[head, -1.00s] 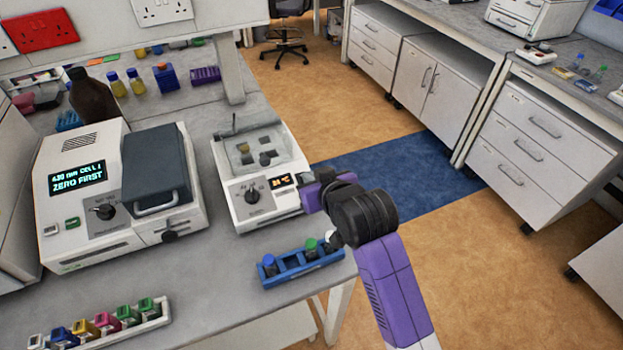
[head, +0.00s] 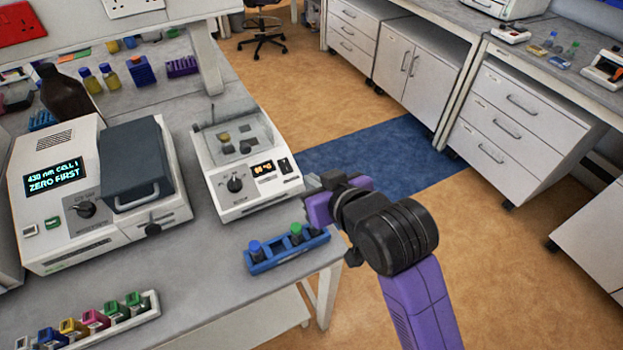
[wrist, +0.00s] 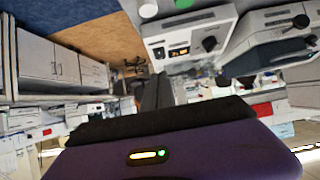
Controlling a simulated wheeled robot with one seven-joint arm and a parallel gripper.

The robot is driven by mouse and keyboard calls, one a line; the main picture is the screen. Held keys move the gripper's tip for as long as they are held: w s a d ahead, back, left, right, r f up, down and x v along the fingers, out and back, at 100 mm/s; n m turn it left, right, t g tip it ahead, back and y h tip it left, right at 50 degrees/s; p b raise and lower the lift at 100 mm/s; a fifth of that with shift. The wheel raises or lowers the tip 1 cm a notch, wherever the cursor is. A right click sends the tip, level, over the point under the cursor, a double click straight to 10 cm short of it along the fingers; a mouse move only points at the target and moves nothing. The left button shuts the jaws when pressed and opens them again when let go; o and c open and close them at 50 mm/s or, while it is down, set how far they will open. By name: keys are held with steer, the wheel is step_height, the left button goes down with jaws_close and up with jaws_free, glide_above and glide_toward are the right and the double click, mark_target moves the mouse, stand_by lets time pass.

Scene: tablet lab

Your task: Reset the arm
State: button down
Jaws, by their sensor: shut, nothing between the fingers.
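My arm reaches in from the lower right of the head view, and my gripper (head: 314,184) is at the bench's right edge, near the small white instrument with the clear lid (head: 238,165). In the wrist view my gripper's dark fingers (wrist: 158,92) are together with nothing between them. The blue rack (head: 288,256) stands at the bench's front right corner, just below and left of my gripper. It holds a blue-capped vial (head: 256,250) and a green-capped vial (head: 296,233). My arm may hide part of the rack's right end.
A larger white instrument (head: 60,240) with a lit display stands on the left. A tray of coloured cuvette boxes (head: 150,310) lies at the front left. A brown bottle (head: 66,95) stands behind. The floor (head: 500,250) right of the bench is clear. White cabinets (head: 505,130) stand beyond.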

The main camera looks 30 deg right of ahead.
stand_by(0.3)
step_height(320, 180, up, 6)
steer(key=t, duration=0.4)
steer(key=s+f, duration=0.3)
steer(key=s, duration=0.8)
steer(key=s+f+b, duration=0.1)
steer(key=s+f, duration=0.3)
steer(key=s, duration=0.7)
steer(key=s+f+b, duration=0.1)
steer(key=s+f, duration=0.3)
steer(key=s, duration=0.7)
steer(key=shift+d+f+g, duration=0.2)
steer(key=shift+f+g, duration=0.05)
steer(key=shift+g, duration=0.15)
